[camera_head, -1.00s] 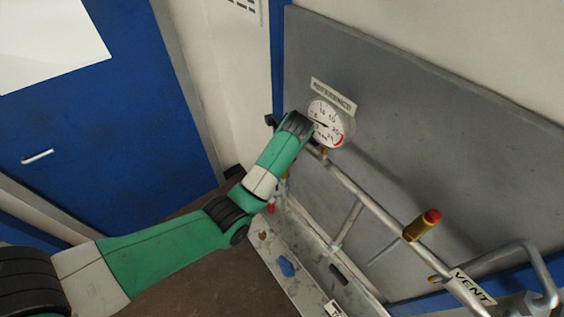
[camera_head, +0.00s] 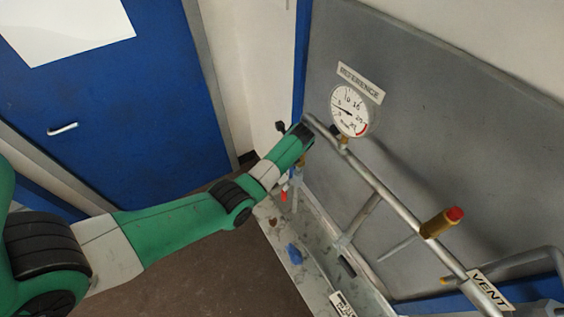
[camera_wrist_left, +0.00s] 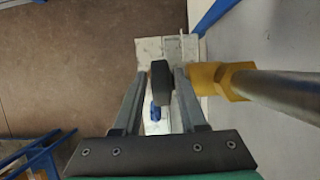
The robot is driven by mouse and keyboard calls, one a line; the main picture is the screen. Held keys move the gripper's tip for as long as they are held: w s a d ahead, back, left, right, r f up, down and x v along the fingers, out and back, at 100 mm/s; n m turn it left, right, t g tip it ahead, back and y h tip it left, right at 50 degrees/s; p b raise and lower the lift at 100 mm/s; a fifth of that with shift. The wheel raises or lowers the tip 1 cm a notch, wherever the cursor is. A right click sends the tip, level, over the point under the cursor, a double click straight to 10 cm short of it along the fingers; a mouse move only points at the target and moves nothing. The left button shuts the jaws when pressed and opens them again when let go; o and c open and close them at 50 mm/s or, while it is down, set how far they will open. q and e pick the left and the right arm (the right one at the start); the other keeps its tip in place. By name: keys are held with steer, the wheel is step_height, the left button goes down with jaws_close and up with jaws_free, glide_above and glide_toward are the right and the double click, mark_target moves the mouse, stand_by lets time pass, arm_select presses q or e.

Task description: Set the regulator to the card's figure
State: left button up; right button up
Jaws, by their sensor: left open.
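The round white gauge (camera_head: 349,110) under the REFERENCE plate (camera_head: 360,83) is in clear view. Its needle points left toward the low figures; the exact reading is too small to tell. My left arm's wrist ends just left of the gauge, and its fingers are hidden there. In the left wrist view my left gripper (camera_wrist_left: 161,80) is open. A dark grey knob-like block (camera_wrist_left: 160,74) lies between its fingers, with gaps at the sides. A brass fitting (camera_wrist_left: 213,78) is right of the fingers. I cannot make out a card with a figure. My right gripper is out of view.
A pipe (camera_head: 384,192) runs along the grey panel (camera_head: 430,130), with a red-tipped brass valve (camera_head: 441,222) and a VENT label (camera_head: 490,291). A pale metal tray (camera_head: 283,236) lies below. A blue door (camera_head: 110,120) bears a blank-looking white sheet (camera_head: 65,28).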

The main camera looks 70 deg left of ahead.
arm_select(q)
steer(key=shift+c, duration=0.3)
jaws_close()
steer(key=shift+d+y, duration=0.1)
steer(key=shift+y, duration=0.3)
steer(key=shift+d+f+y+b, duration=0.1)
steer(key=shift+y+b, duration=0.25)
steer(key=shift+y, duration=0.25)
steer(key=shift+w+d+f+y+b, duration=0.1)
steer(key=shift+d+f+y+b, duration=0.05)
steer(key=shift+y+b, duration=0.6)
steer(key=y+b, duration=0.1)
steer(key=b, duration=0.2)
steer(key=f+y+b, duration=0.1)
steer(key=y+b, duration=0.1)
steer(key=b, duration=0.1)
steer(key=d+g+y+b, duration=0.1)
steer(key=y+b, duration=0.1)
steer(key=b, duration=0.1)
steer(key=shift+f+y, duration=0.2)
steer(key=shift+y, duration=0.05)
steer(key=g+y+b, duration=0.1)
steer(key=y+b, duration=0.3)
steer(key=b, duration=0.7)
steer(key=shift+d+y+b, duration=0.15)
steer(key=shift+y+b, duration=0.15)
steer(key=shift+b, duration=0.1)
steer(key=shift+r+y+b, duration=0.25)
steer(key=shift+y+b, duration=0.05)
steer(key=shift+b, duration=0.3)
